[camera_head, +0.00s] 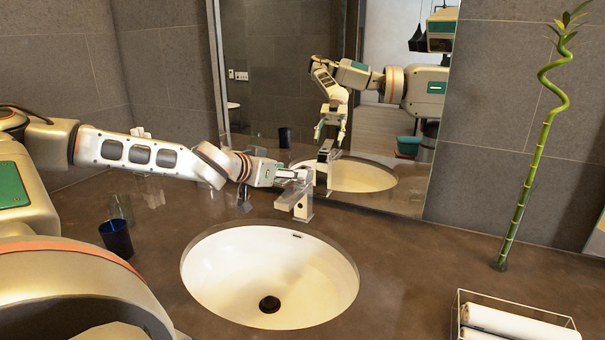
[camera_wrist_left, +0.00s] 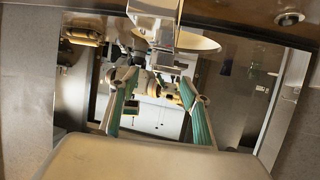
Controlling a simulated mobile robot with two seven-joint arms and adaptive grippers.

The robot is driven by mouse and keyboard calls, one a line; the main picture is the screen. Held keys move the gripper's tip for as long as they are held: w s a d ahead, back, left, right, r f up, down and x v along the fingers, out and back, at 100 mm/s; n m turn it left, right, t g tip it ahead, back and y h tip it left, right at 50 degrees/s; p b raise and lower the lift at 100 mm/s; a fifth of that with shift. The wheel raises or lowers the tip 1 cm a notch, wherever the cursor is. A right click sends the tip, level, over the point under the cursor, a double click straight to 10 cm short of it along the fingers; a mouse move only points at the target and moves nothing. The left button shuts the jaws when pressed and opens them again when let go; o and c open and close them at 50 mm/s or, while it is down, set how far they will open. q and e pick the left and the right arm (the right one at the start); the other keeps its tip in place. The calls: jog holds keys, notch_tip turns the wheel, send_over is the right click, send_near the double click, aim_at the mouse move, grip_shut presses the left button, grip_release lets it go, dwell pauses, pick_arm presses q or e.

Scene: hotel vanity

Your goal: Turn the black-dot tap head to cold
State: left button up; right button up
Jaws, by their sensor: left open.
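The chrome tap (camera_head: 297,203) stands upright at the back rim of the sink, close to the mirror. Its top is partly hidden by my left gripper (camera_head: 288,177), which reaches in from the left at the height of the tap head. In the left wrist view, the tap (camera_wrist_left: 155,12) shows at the top edge, and my left gripper (camera_wrist_left: 158,78) has its two teal fingers spread with nothing between them. I cannot tell whether a finger touches the tap. The black dot cannot be made out. My right gripper is not in view.
The white oval sink (camera_head: 225,270) lies in front of the tap. A dark blue cup (camera_head: 116,238) and a clear glass (camera_head: 121,208) stand left of it. A bamboo stem (camera_head: 520,200) and a clear box (camera_head: 515,318) with white rolls are at right. The mirror (camera_head: 285,70) rises close behind.

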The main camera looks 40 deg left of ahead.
pick_arm(q)
jog(key=b+x, duration=0.1)
jog(key=x, duration=0.1)
jog(key=b+x, duration=0.2)
jog(key=x, duration=0.1)
jog(key=shift+s+f, duration=0.15)
jog(key=shift+f, duration=0.25)
jog(key=shift+w+a+f, duration=0.1)
jog(key=shift+w, duration=0.3)
jog(key=shift+w+b, duration=0.3)
jog(key=shift+w, duration=0.05)
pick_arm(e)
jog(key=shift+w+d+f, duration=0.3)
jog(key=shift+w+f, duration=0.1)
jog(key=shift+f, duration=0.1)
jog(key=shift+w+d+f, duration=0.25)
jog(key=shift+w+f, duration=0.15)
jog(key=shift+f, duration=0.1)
pick_arm(q)
jog(key=shift+r, duration=0.2)
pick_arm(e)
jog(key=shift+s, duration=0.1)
pick_arm(q)
grip_shut()
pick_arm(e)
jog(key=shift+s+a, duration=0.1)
